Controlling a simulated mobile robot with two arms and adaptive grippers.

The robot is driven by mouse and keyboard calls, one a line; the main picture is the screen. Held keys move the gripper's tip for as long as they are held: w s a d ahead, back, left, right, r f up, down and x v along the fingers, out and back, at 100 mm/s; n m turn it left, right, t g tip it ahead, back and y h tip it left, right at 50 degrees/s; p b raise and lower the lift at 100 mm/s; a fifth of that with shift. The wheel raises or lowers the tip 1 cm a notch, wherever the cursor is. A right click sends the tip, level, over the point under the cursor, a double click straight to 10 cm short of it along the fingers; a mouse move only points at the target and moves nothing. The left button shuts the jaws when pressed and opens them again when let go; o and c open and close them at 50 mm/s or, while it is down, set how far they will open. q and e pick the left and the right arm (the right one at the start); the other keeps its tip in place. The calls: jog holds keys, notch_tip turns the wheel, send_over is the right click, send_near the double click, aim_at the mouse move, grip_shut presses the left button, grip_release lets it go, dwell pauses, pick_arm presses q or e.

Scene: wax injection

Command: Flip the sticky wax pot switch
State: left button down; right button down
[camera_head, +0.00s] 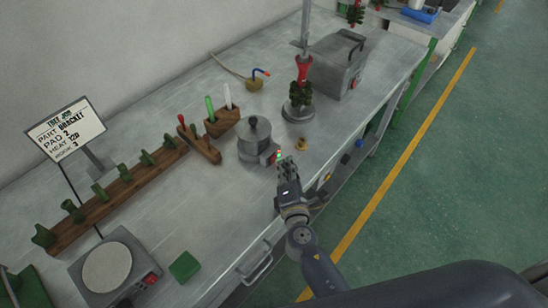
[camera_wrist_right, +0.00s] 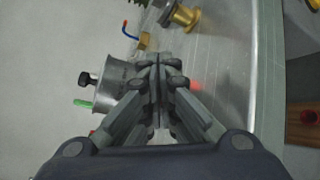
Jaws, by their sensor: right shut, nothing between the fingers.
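The sticky wax pot (camera_head: 254,139) is a grey metal pot with a lidded top and a dark knob, standing on the metal bench. A small control with red and green spots (camera_head: 279,155) shows at its lower right side, close to my right gripper. My right gripper (camera_head: 286,165) is shut and empty, its fingertips beside the pot's control side. I cannot tell whether they touch the switch. In the right wrist view the closed fingers (camera_wrist_right: 158,65) cover much of the pot (camera_wrist_right: 112,85), and the switch is hidden there. My left gripper is not in view.
A small brass piece (camera_head: 301,144) and a stand with a dark green wax tree (camera_head: 300,96) are right of the pot. A wooden holder with tools (camera_head: 221,123) is left of it. A wooden rack (camera_head: 118,193) and a hotplate (camera_head: 107,270) stand further left. The front bench strip is mostly clear.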

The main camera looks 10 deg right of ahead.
aim_at(302, 178)
dwell(0.5)
jog(key=shift+w+a, duration=0.3)
jog(key=shift+w, duration=0.05)
jog(key=shift+w+a+r, duration=0.1)
jog(key=shift+w+a, duration=0.1)
dwell(0.8)
jog(key=shift+s+d, duration=0.1)
jog(key=shift+s+d, duration=0.4)
jog(key=shift+s, duration=0.1)
jog(key=shift+s+d+f+b, duration=0.2)
jog(key=shift+s+d+b, duration=0.15)
jog(key=shift+s+d, duration=0.35)
jog(key=shift+s+d+f+b, duration=0.25)
jog(key=shift+s+d, duration=0.25)
jog(key=shift+s, duration=0.3)
jog(key=shift+s+d, duration=0.35)
jog(key=shift+s, duration=0.1)
jog(key=shift+r, duration=0.1)
